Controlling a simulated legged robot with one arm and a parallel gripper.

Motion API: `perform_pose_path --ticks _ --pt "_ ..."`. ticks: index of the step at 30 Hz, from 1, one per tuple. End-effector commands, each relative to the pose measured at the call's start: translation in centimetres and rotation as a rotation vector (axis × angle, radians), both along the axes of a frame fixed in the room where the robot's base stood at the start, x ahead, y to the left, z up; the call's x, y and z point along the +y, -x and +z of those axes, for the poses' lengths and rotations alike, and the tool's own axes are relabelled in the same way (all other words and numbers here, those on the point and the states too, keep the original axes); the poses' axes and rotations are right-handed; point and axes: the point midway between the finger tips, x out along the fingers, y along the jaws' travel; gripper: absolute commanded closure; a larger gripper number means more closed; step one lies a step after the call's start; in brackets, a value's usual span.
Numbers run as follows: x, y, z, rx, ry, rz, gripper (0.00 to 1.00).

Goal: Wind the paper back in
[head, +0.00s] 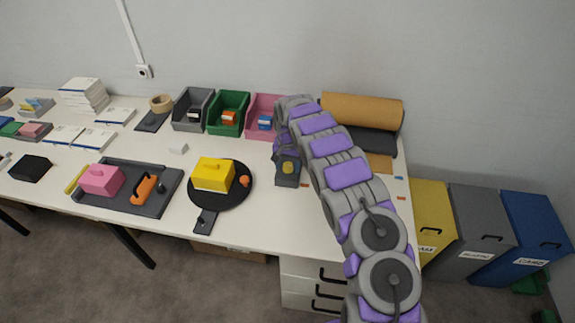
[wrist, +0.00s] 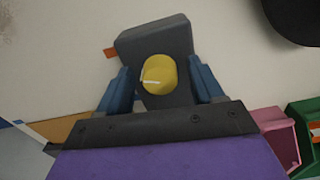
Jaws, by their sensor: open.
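A roll of brown paper (head: 362,110) sits on a dark holder (head: 372,142) at the table's back right. A short brown sheet (head: 380,163) shows below it, partly hidden by my arm; a brown strip (wrist: 62,129) also shows in the wrist view. A dark grey box (head: 287,180) with a yellow round knob (head: 288,168) stands left of my arm. In the wrist view the knob (wrist: 158,75) has a white mark on it. My gripper (wrist: 160,70) is open, its blue fingers on either side of the knob, with gaps showing.
Grey (head: 192,112), green (head: 228,115) and pink (head: 263,118) bins stand behind the box. A black round plate (head: 231,196) with a yellow block lies to its left. Yellow, grey and blue waste bins (head: 520,235) stand beyond the table's right edge. Table around the box's front is clear.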

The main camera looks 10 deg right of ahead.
Motion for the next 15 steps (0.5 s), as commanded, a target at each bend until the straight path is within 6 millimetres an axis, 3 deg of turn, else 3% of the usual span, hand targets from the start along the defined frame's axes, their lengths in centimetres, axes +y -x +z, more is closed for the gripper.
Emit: perform_pose_path --ticks 4,15 --pt "0.00 -0.01 0.05 0.000 0.000 0.000 0.35" --pt "0.01 -0.03 0.06 -0.001 0.000 0.001 0.71"
